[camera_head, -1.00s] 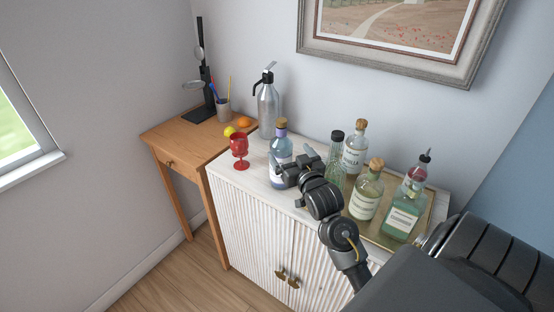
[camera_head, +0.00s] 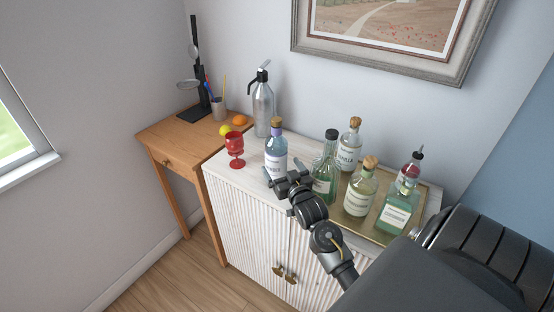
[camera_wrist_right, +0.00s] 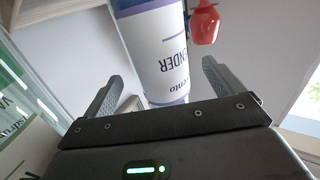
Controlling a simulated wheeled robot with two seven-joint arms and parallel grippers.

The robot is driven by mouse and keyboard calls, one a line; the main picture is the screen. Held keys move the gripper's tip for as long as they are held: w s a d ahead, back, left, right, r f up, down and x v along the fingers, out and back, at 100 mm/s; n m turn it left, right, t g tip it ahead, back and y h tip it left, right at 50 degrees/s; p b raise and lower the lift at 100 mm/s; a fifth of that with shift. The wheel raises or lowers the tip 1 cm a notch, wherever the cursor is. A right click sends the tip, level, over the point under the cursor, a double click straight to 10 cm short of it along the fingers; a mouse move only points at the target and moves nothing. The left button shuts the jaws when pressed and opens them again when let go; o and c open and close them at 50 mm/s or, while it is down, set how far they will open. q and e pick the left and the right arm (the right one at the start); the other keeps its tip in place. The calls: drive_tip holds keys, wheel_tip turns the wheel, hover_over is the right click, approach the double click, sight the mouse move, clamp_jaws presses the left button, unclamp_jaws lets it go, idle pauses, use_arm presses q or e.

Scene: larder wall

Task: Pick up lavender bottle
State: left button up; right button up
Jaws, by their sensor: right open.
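The lavender bottle (camera_head: 276,150) stands upright on the white cabinet, with a cork top, a purple neck and a pale label. In the right wrist view its label (camera_wrist_right: 160,55) reads "LAVENDER" upside down and lies between and beyond the fingers. My right gripper (camera_head: 280,184) is at the bottle's lower front in the head view. The right gripper also shows in the right wrist view (camera_wrist_right: 164,82), its two fingers apart and nothing clamped between them. Whether a finger touches the bottle cannot be told. My left gripper is not in view.
A red goblet (camera_head: 235,148) stands left of the bottle, and a soda siphon (camera_head: 263,105) behind it. A dark-capped green bottle (camera_head: 326,170) stands close on the right, with several bottles on a gold tray (camera_head: 378,234). A wooden desk (camera_head: 180,136) adjoins at left.

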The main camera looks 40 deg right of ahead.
sight(276, 159)
drive_tip(key=p+x, duration=0.1)
drive_tip(key=x, duration=0.3)
drive_tip(key=shift+w+r, duration=0.1)
drive_tip(key=shift+w, duration=0.1)
drive_tip(key=shift+w+d, duration=0.2)
drive_tip(key=shift+w, duration=0.2)
drive_tip(key=shift+c, duration=0.8)
drive_tip(key=c, duration=1.5)
drive_tip(key=shift+r, duration=0.15)
